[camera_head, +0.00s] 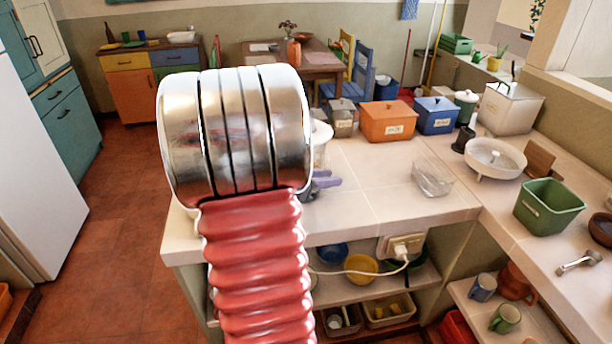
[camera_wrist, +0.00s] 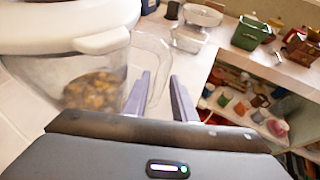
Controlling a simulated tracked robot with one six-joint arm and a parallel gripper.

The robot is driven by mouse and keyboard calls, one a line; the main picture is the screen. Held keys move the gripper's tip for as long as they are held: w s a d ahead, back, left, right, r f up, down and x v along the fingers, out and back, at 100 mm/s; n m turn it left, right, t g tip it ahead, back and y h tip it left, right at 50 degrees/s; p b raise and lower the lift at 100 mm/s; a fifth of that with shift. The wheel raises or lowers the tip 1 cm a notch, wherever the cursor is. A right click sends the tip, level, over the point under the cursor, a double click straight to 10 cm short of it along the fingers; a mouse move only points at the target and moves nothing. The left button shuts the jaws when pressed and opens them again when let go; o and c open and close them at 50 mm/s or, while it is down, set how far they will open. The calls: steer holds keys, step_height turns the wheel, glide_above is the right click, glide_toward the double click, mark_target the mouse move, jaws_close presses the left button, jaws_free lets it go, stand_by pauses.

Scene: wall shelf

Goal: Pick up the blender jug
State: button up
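The blender jug (camera_wrist: 95,85) fills the left of the wrist view. It is clear, with a white lid (camera_wrist: 60,22), brown chunks inside and a clear handle (camera_wrist: 163,60) on its right side. My gripper (camera_wrist: 159,76) is open, its two purple fingers apart with the lower part of the handle showing between them. I cannot tell whether they touch it. In the head view, my gripper (camera_head: 326,183) shows at the counter's left part, beside my arm. The jug (camera_head: 320,152) is mostly hidden behind my arm there, with only its right edge visible.
On the counter (camera_head: 375,205) stand an orange box (camera_head: 388,121), a blue box (camera_head: 436,115), a clear dish (camera_head: 432,178), a white citrus juicer (camera_head: 495,160) and a green bin (camera_head: 548,207). A cable runs to a socket (camera_head: 403,246) below the edge. The counter's front middle is clear.

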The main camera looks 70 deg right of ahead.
jaws_close()
stand_by(1.0)
